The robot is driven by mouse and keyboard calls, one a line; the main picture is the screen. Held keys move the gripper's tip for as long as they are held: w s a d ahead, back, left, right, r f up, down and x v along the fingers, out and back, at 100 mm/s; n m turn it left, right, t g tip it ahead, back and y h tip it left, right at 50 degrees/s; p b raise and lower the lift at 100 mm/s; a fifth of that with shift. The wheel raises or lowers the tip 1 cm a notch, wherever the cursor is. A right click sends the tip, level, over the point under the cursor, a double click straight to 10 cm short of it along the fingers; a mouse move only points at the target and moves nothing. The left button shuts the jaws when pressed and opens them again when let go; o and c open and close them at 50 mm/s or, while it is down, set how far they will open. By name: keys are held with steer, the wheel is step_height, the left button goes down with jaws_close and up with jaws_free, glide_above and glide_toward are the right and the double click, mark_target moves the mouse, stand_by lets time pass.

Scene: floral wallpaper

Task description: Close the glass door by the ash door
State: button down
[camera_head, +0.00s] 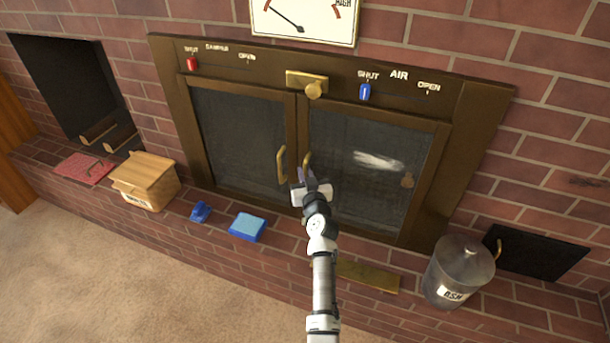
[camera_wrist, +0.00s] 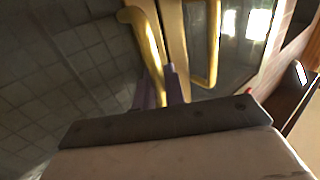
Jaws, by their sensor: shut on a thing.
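The stove front has two glass doors in brown frames. The right glass door (camera_head: 365,150), on the side of the black ash door (camera_head: 537,252), has a white smear on its pane and looks flush or nearly so. I cannot tell whether a small gap remains. My gripper (camera_head: 300,175) is at its brass handle (camera_head: 307,160), shut on it and hiding its lower part. The left glass door (camera_head: 235,135) has its own brass handle (camera_head: 282,165), just left of my gripper. In the wrist view my fingers (camera_wrist: 171,85) meet the end of a brass handle (camera_wrist: 147,45).
An ash bin (camera_head: 458,272) stands on the brick ledge at right, before the ash door. A brass plate (camera_head: 367,277) lies below the right glass door. A wooden box (camera_head: 146,180), blue sponge (camera_head: 247,227) and small blue object (camera_head: 200,212) sit at left.

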steer(key=shift+d+r, duration=0.15)
steer(key=c, duration=1.6)
jaws_free()
steer(key=shift+w, duration=0.1)
steer(key=shift+f, duration=0.2)
steer(key=shift+s+d+f, duration=0.1)
steer(key=shift+s, duration=0.3)
steer(key=b+v, duration=0.3)
steer(key=v, duration=1)
